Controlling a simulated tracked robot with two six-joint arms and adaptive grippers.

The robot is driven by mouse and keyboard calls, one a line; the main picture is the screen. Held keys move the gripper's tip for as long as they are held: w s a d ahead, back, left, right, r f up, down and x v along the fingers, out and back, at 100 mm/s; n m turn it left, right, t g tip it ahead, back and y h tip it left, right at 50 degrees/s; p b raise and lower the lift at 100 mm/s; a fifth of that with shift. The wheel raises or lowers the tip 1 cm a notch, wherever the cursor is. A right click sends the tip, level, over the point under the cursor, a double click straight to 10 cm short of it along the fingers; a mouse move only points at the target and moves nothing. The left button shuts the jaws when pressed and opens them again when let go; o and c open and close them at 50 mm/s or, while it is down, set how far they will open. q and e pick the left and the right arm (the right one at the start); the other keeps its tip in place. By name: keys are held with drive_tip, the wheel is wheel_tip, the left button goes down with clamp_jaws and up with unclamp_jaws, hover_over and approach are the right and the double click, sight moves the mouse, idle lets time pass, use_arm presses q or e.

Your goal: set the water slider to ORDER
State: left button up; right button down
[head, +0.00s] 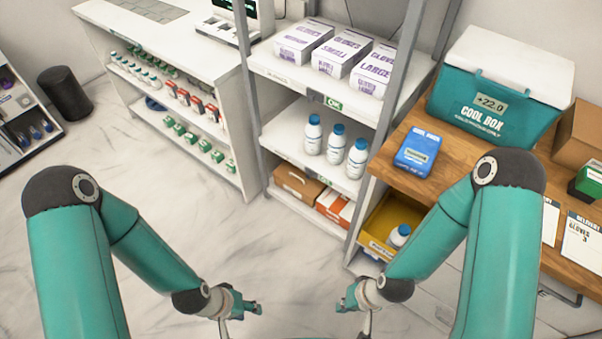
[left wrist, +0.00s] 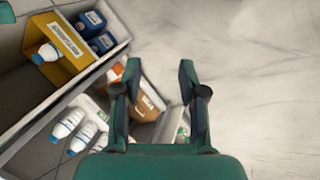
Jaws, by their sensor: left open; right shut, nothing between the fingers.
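A water slider is not clearly readable in either view. White bottles with blue caps (head: 335,144) stand on the middle shelf of the grey-framed rack; bottles also show in the left wrist view (left wrist: 68,124). A green OK marker (head: 333,103) sits on the front edge of the glove shelf above them. I see no ORDER mark. My left gripper (head: 245,306) is low in front of the rack, open and empty; its spread fingers show in the left wrist view (left wrist: 160,68). My right gripper (head: 350,300) is shut and empty, to its right.
Glove boxes (head: 345,55) fill the top shelf. A yellow bin (head: 378,226) stands below. Open floor (head: 170,215) lies at left.

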use_arm(q)
drive_tip(key=shift+w+d, duration=0.15)
drive_tip(key=shift+d, duration=0.05)
use_arm(e)
drive_tip(key=shift+d, duration=0.15)
